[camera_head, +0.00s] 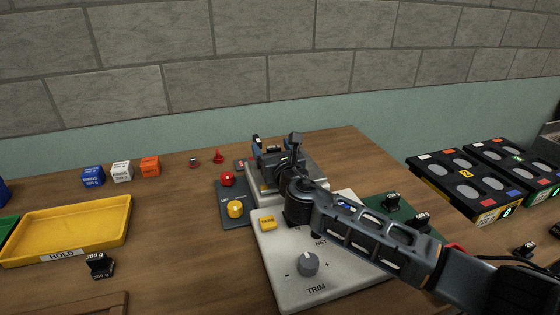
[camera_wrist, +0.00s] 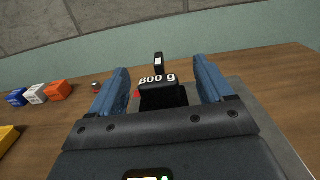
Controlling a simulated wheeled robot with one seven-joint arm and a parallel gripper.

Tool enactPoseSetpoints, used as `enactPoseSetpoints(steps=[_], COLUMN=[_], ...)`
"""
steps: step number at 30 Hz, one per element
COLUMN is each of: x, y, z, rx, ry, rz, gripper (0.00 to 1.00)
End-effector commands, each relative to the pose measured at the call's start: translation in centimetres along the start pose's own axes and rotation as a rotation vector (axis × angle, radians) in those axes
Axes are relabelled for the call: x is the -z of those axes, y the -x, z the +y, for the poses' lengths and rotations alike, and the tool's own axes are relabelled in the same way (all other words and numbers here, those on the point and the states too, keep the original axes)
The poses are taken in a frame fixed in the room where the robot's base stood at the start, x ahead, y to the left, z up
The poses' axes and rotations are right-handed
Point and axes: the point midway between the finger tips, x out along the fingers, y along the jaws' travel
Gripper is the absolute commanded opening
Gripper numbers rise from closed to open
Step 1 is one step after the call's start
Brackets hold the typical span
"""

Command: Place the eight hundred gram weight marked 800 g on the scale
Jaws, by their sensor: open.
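The black weight marked 800 g (camera_wrist: 160,94) stands upright between my open fingers in the wrist view, its handle up. My gripper (camera_head: 276,149) is low over the metal plate of the scale (camera_head: 283,282) in the head view. The blue fingers (camera_wrist: 164,84) are on either side of the weight, with visible gaps. The weight appears to rest on the grey plate (camera_wrist: 258,112), but its base is hidden by my gripper. My arm covers part of the scale, including most of its display.
A yellow HOLD tray (camera_head: 62,258) and a 300 g weight (camera_head: 99,265) are at left. Several coloured cubes (camera_head: 122,171) stand behind the tray. A button panel (camera_head: 234,209) adjoins the scale. Black weights (camera_head: 392,200) stand right of it, near black trays with round wells (camera_head: 460,180).

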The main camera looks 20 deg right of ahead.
Motion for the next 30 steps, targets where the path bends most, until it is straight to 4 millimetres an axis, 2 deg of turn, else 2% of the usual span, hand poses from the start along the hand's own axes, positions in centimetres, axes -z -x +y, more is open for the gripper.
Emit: enactPoseSetpoints(steps=[15,22,30], x=[0.0,0.0,0.0], y=[8.6,10.7,11.3], z=[-0.1,-0.1,0.0], rx=[0.004,0.002,0.001], ry=[-0.005,-0.002,-0.001], rz=[-0.001,0.0,0.0], gripper=[0.8,0.8,0.8])
